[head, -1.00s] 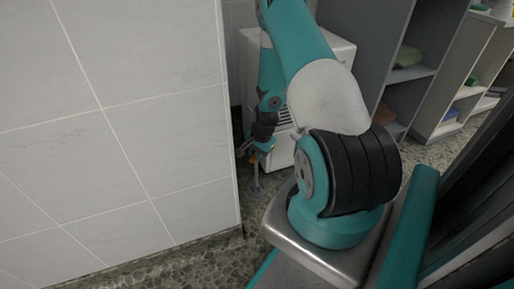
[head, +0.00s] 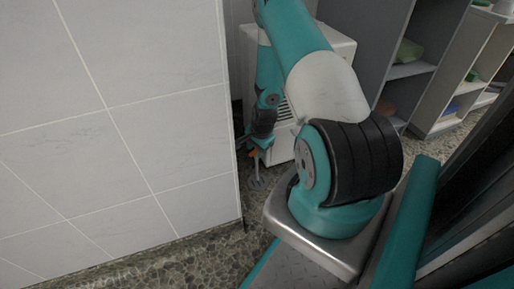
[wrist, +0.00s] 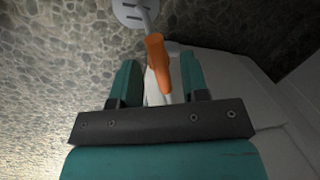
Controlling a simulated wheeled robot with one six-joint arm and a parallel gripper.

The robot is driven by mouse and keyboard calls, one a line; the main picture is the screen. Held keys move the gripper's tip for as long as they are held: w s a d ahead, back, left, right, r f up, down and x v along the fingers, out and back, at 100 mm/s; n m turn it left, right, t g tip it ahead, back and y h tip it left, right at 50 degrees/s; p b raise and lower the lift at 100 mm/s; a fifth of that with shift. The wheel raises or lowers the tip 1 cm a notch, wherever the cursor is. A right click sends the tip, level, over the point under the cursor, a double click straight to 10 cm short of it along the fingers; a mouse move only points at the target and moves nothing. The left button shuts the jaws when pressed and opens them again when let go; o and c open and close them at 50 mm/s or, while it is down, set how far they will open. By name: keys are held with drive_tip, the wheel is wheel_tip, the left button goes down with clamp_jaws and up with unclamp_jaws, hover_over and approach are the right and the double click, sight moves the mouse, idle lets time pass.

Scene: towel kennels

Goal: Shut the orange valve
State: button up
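The orange valve handle (wrist: 156,62) shows in the wrist view, between the two teal fingers of my gripper (wrist: 158,74). Gaps show between the handle and both fingers, so my gripper is open around it. A pale pipe runs from the handle to a round slotted floor plate (wrist: 128,12). In the head view a small bit of the orange valve (head: 252,154) shows beside my gripper (head: 260,146), low by the wall corner. My gripper hides part of the valve there.
A tiled wall (head: 110,130) stands close on the left, its corner right beside my gripper. A white cabinet (head: 340,48) stands behind my arm. Shelves (head: 410,70) with folded cloths stand at back right. Speckled floor (head: 200,262) is open in front.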

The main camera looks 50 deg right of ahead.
drive_tip(key=s+r+p, duration=0.1)
drive_tip(key=r+p, duration=0.3)
drive_tip(key=r, duration=0.4)
drive_tip(key=s+r+p, duration=0.2)
drive_tip(key=r+p, duration=0.2)
drive_tip(key=r, duration=0.5)
drive_tip(key=shift+s+a+p, duration=0.2)
drive_tip(key=shift+s+p, duration=0.05)
drive_tip(key=shift+p, duration=0.1)
drive_tip(key=w+f+b, duration=0.1)
drive_tip(key=f, duration=0.4)
drive_tip(key=w+f+b, duration=0.1)
drive_tip(key=f+b, duration=0.1)
drive_tip(key=f, duration=0.4)
drive_tip(key=w+f+b, duration=0.1)
drive_tip(key=f+b, duration=0.1)
drive_tip(key=f, duration=0.4)
drive_tip(key=shift+w+d, duration=0.2)
